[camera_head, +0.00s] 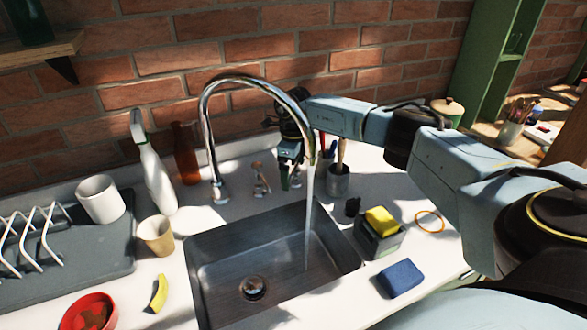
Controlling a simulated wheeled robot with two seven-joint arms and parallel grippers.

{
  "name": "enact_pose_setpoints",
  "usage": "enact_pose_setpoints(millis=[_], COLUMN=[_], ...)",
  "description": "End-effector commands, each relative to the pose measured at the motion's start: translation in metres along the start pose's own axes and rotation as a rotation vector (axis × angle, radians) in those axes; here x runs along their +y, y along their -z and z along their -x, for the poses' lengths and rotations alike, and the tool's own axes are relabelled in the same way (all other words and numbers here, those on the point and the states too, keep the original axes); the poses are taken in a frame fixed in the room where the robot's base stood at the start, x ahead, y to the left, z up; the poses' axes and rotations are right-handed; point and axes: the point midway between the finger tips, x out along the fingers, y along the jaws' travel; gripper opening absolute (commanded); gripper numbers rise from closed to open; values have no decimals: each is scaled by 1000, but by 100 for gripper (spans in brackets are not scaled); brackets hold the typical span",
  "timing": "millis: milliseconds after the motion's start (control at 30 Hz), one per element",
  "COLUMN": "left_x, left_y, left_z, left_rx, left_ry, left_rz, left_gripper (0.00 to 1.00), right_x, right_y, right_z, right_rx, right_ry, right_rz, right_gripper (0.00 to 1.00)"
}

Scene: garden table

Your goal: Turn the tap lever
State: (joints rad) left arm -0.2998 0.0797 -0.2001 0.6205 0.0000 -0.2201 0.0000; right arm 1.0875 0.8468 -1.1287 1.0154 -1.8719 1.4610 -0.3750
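The chrome tap (205,120) rises behind the sink in a high arc. A stream of water (309,215) runs from its spout into the basin. The small chrome tap lever (261,180) stands on the counter to the right of the tap's base. My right gripper (290,178) points down just to the right of the lever, behind the spout. A small gap seems to lie between them, but I cannot tell whether they touch. The fingers are small and dark, and their opening is unclear. My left gripper is out of view.
The sink (225,265) lies in front. A pot with brushes (338,182) stands right of my gripper. A caddy with a yellow sponge (381,222) and a blue sponge (400,278) are right of the basin. A spray bottle (155,178) and brown bottle (185,153) stand left.

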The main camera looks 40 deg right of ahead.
Motion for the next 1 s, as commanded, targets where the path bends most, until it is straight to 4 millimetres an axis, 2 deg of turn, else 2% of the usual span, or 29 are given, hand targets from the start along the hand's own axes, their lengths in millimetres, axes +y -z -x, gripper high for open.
enact_pose_setpoints(millis=[233,367,467,800,1000], left_x=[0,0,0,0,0], left_y=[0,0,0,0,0], left_z=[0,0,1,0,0], left_rx=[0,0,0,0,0], left_ry=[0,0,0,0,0], left_rz=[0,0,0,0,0], left_gripper=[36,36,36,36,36], right_x=[0,0,0,-1,0], right_y=[0,0,0,0,0], right_z=[0,10,27,102,127], right_rx=[1,-1,-2,-4,0], right_ry=[0,1,2,2,1], right_rz=[0,0,2,0,0], right_gripper=[98,98,98,98,98])
